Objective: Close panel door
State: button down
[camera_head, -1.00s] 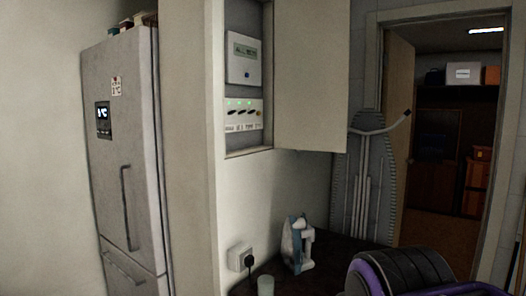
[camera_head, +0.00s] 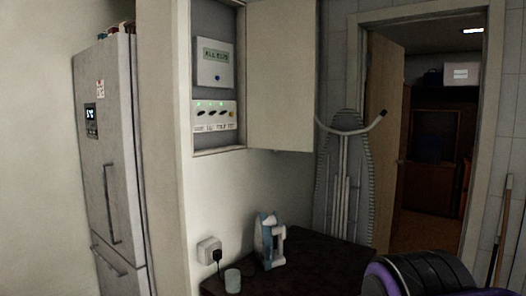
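The panel door (camera_head: 281,76) is a plain cream door standing open to the right of a wall recess. Inside the recess is the electrical panel (camera_head: 213,88), with a white display unit above a row of dark switches and small green lights. At the lower right, a dark ribbed part of my own arm with purple trim shows, low and apart from the door. My gripper is not in view.
A dark counter (camera_head: 318,262) below the panel holds an iron (camera_head: 269,241) and a small cup (camera_head: 232,281). A plug sits in a wall socket (camera_head: 208,250). An ironing board (camera_head: 343,185) leans behind, beside an open doorway. A fridge (camera_head: 108,160) stands left.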

aim_at(281, 35)
jog(key=l, duration=0.85)
jog(key=i+l, duration=0.1)
jog(key=l, duration=0.75)
jog(key=i+l+z, duration=0.1)
jog(key=i+l, duration=0.55)
jog(key=l, duration=0.1)
